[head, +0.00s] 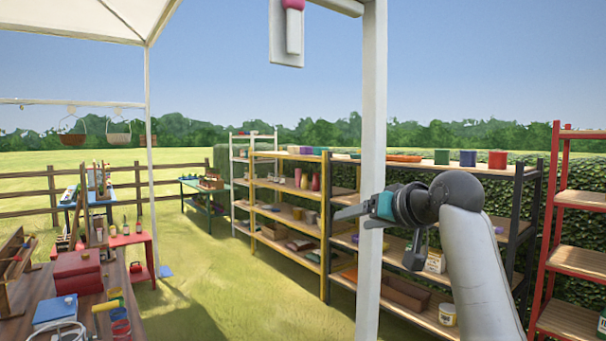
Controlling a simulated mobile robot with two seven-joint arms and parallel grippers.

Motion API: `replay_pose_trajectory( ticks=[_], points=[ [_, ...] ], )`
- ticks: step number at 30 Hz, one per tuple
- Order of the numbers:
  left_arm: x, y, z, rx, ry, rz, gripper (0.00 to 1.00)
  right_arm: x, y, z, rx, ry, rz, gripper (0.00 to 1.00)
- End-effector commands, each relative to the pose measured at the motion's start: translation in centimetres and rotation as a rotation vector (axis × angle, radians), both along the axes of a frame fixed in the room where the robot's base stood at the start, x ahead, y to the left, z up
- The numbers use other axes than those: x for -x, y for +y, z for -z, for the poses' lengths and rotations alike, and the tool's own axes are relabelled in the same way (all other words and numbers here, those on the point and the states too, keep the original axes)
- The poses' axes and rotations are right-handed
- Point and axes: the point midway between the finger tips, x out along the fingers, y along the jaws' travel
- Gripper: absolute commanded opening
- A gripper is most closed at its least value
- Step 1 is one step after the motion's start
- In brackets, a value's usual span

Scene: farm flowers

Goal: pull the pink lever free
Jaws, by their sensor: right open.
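The pink lever (293,5) is at the top edge of the head view, partly cut off. Its pink end sits above a pale stem on a white plate (286,55) to the left of the white post. My right gripper (343,207) is open and empty, well below the lever and apart from it. Its fingers point left, across the white post at mid height. Whether it touches the post I cannot tell. My left gripper is not in view.
The white post (373,120) of the canopy stands upright beside my right gripper. Shelves (290,185) with pots and boxes line the hedge behind. A wooden table (135,310) with a red box (77,272) is at lower left. Open grass (230,290) lies between.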

Motion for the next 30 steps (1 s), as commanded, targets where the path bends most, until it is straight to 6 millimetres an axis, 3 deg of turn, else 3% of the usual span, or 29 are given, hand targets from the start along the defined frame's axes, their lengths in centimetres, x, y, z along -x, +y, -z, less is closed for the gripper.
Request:
replay_pose_trajectory(
  ticks=[1,6,9,12,16,21,25,30],
  points=[
    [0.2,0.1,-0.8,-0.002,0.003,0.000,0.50,1.4,0.3,-5.8,-0.002,-0.065,-0.024,0.72],
    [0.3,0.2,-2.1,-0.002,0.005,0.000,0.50,8.1,1.2,-19.7,0.012,-0.231,-0.113,0.72],
    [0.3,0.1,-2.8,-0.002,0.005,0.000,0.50,12.7,1.7,-26.1,0.034,-0.322,-0.158,0.72],
    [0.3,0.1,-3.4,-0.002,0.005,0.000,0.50,17.2,1.9,-30.8,0.065,-0.401,-0.193,0.72],
    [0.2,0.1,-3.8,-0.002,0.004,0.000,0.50,21.5,2.1,-34.4,0.099,-0.471,-0.222,0.72],
    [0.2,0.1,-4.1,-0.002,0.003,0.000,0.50,24.1,2.2,-36.1,0.123,-0.511,-0.237,0.72],
    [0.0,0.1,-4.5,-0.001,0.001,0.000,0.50,23.6,2.8,-36.3,0.126,-0.514,-0.241,0.72],
    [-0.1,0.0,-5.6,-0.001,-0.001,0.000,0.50,21.1,4.6,-36.3,0.124,-0.509,-0.242,0.72]
  ],
)
